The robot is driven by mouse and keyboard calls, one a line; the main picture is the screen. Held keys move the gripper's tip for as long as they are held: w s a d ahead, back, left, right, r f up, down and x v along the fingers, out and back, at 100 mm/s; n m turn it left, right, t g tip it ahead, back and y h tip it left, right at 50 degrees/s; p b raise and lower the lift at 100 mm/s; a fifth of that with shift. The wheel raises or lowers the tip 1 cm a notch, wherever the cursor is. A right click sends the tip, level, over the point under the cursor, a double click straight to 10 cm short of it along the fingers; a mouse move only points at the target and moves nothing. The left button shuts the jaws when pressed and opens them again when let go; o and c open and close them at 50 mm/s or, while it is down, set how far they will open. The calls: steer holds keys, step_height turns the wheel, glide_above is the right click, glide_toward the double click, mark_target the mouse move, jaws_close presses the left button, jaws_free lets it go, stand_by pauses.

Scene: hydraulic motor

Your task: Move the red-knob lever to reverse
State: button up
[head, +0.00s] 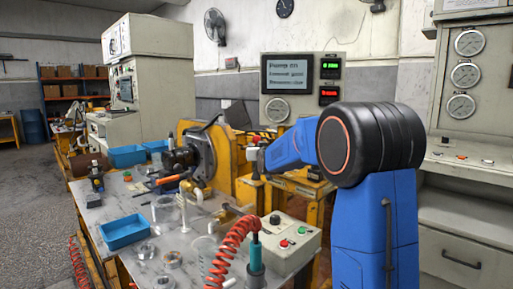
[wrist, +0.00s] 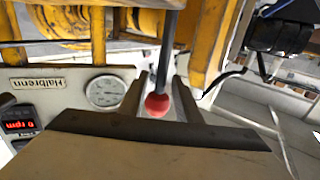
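The lever shows in the wrist view as a dark rod (wrist: 167,45) coming down from the top edge, with a round red knob (wrist: 157,104) at its end. My gripper (wrist: 158,103) is open, with one dark finger on each side of the knob. A gap shows between the knob and each finger, so it does not look gripped. In the head view my blue arm reaches left toward the yellow motor stand (head: 232,160). The gripper and knob are too small and partly covered there to judge. No reverse marking is readable.
A gauge (wrist: 106,91) and a red "0 rpm" readout (wrist: 18,125) show in the wrist view. In the head view, a workbench holds blue trays (head: 124,231), a button box (head: 289,240) and a coiled red hose (head: 228,248). Yellow frame parts surround the lever.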

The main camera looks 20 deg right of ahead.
jaws_close()
steer(key=s+a+f+n+t, duration=0.1)
steer(key=s+a+n+t, duration=0.1)
steer(key=a+n, duration=0.3)
steer(key=shift+s+a+t, duration=0.15)
steer(key=shift+a+t, duration=0.25)
steer(key=shift+t, duration=0.1)
jaws_free()
steer(key=shift+a+y, duration=0.15)
steer(key=shift+y, duration=0.15)
steer(key=shift+f, duration=0.1)
